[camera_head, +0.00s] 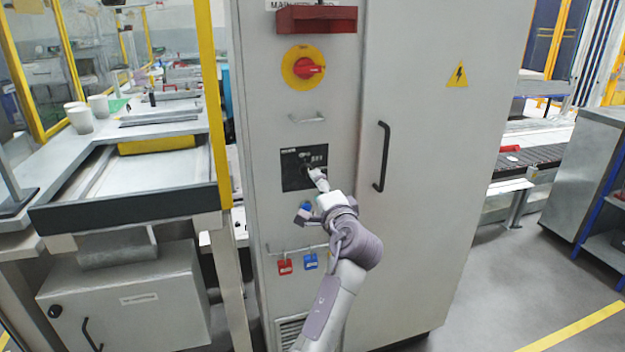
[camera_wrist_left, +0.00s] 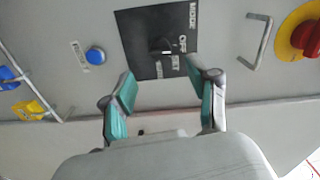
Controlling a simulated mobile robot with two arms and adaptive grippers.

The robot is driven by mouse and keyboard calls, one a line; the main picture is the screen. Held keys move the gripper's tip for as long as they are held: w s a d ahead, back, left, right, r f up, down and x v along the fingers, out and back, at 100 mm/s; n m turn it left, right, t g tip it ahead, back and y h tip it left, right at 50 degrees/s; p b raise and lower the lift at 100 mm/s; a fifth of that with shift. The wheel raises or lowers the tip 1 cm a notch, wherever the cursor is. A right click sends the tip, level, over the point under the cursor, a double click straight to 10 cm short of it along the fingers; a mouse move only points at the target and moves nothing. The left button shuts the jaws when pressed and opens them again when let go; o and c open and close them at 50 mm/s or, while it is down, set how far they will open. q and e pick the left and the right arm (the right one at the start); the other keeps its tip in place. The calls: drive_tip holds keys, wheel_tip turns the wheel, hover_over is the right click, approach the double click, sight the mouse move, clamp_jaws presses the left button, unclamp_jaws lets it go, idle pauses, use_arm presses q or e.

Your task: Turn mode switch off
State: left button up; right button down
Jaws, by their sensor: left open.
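The mode switch is on a black panel (camera_head: 291,178) on the front of a tall grey cabinet (camera_head: 436,190). In the left wrist view the panel (camera_wrist_left: 140,62) carries white lettering, including MODE and OFF. A small dark knob (camera_wrist_left: 163,46) sits near the panel's middle; I cannot tell its setting. My left gripper (camera_head: 313,173) is in front of the panel's lower right part. In the left wrist view the left gripper (camera_wrist_left: 160,82) is open, its two teal-padded fingers apart with nothing between them and the knob beyond. The right gripper is not in view.
A red rotary switch (camera_head: 310,69) on a yellow disc and a small handle (camera_head: 306,118) are above the panel. A black door handle (camera_head: 382,157) is to its right. A blue button (camera_wrist_left: 95,55) and padlocks (camera_head: 285,267) are below. A workbench (camera_head: 150,175) stands left.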

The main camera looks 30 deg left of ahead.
use_arm(q)
drive_tip(key=v, duration=0.4)
idle(0.4)
